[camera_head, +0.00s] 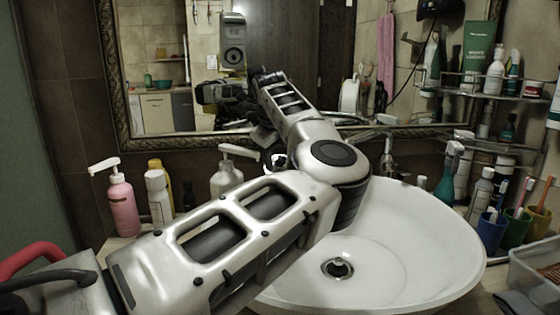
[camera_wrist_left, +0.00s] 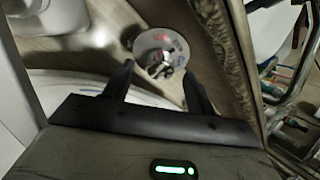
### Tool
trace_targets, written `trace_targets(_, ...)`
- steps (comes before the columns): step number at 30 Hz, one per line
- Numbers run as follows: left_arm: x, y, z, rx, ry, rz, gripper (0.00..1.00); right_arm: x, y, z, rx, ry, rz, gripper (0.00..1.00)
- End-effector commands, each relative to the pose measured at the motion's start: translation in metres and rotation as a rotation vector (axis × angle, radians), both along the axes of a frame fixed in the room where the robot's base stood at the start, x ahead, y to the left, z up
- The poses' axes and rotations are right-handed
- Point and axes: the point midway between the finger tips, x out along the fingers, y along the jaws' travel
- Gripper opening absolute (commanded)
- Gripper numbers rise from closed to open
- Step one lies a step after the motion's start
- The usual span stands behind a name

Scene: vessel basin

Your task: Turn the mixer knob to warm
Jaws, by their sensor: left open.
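The mixer knob (camera_wrist_left: 160,52) shows in the left wrist view as a round pale disc with red and blue marks and a shiny dark middle. My left gripper (camera_wrist_left: 158,76) is open, its two dark fingers spread with the knob between and just beyond their tips. I cannot tell whether a finger touches it. In the head view my left arm crosses the basin (camera_head: 430,235) and bends back near the mirror, hiding most of its gripper. A chrome spout (camera_head: 378,138) stands behind the basin. My right gripper is not in view.
A pink pump bottle (camera_head: 122,208), a white bottle (camera_head: 158,198) and a pale pump bottle (camera_head: 226,178) stand left of the basin. Several toothbrush cups, including a blue one (camera_head: 490,232), stand at the right. The framed mirror (camera_head: 185,65) is close behind the arm.

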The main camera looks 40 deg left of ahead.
Motion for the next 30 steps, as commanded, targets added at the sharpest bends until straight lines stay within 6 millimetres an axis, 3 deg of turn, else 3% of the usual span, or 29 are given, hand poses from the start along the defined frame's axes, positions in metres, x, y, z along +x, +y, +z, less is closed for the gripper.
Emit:
trace_targets(9, -0.032, -0.021, 0.068, 0.001, -0.006, 0.000, 0.56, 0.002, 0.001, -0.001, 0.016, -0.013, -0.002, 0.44)
trace_targets(15, -0.048, -0.030, 0.101, 0.001, -0.003, 0.000, 0.56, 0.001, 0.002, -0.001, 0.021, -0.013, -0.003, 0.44)
trace_targets(21, -0.055, -0.035, 0.116, 0.001, -0.001, 0.001, 0.56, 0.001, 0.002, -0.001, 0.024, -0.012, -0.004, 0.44)
trace_targets(30, -0.056, -0.036, 0.118, 0.000, 0.000, 0.001, 0.56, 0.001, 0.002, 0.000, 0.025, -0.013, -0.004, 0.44)
